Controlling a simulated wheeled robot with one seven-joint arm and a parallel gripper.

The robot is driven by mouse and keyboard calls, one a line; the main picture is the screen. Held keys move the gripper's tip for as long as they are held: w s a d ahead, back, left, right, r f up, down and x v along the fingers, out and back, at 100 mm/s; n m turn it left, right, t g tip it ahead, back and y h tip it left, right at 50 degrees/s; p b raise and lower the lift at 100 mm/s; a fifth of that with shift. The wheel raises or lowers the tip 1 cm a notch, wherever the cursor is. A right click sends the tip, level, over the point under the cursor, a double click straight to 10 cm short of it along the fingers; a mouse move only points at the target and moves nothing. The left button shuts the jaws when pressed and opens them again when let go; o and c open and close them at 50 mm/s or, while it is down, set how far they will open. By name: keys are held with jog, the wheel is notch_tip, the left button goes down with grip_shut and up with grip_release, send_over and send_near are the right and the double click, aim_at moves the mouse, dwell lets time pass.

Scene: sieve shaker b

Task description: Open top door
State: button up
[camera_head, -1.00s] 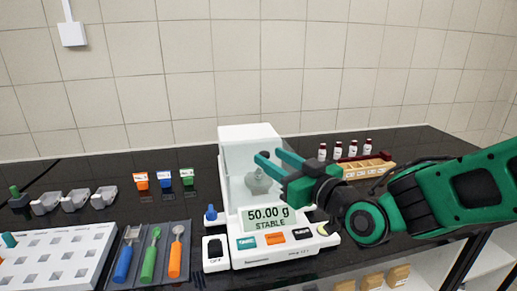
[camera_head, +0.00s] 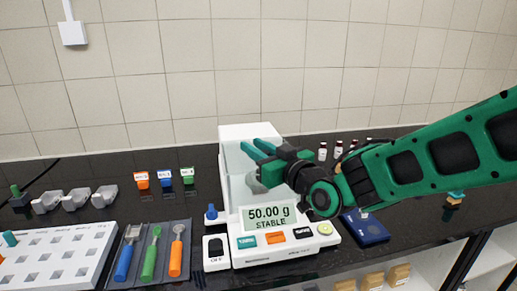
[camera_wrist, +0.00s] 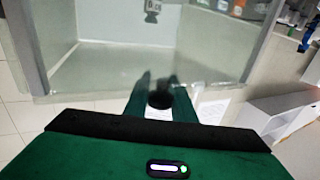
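The balance (camera_head: 285,247) is white with a glass draft shield and reads 50.00 g STABLE. A grey weight (camera_head: 256,184) stands inside, partly behind my gripper; it also shows at the top of the wrist view (camera_wrist: 152,8). My gripper (camera_head: 254,146) is open, its green fingers pointing left at the upper part of the shield. In the wrist view the fingers (camera_wrist: 160,78) have a dark round knob (camera_wrist: 160,98) between them, near the shield's glass edge. I cannot tell whether they touch it. The top door's outline is not clear in the head view.
A tool tray (camera_head: 150,254) and a white rack (camera_head: 60,258) lie left of the balance. Small coloured containers (camera_head: 164,178) stand behind. A dark blue object (camera_head: 366,226) lies to the right, and vials (camera_head: 338,148) stand behind my arm.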

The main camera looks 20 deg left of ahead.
jog(key=shift+d, duration=0.1)
grip_shut()
jog(key=shift+w+a, duration=0.4)
jog(key=shift+w, duration=0.35)
jog(key=shift+w+a, duration=0.45)
jog(key=shift+w, duration=0.3)
jog(key=shift+w+a, duration=0.4)
jog(key=shift+w, duration=0.35)
jog(key=o, duration=0.8)
grip_release()
jog(key=shift+s, duration=0.1)
jog(key=v, duration=1)
jog(key=shift+s+d, duration=0.1)
jog(key=shift+d, duration=0.25)
jog(key=shift+f, duration=0.1)
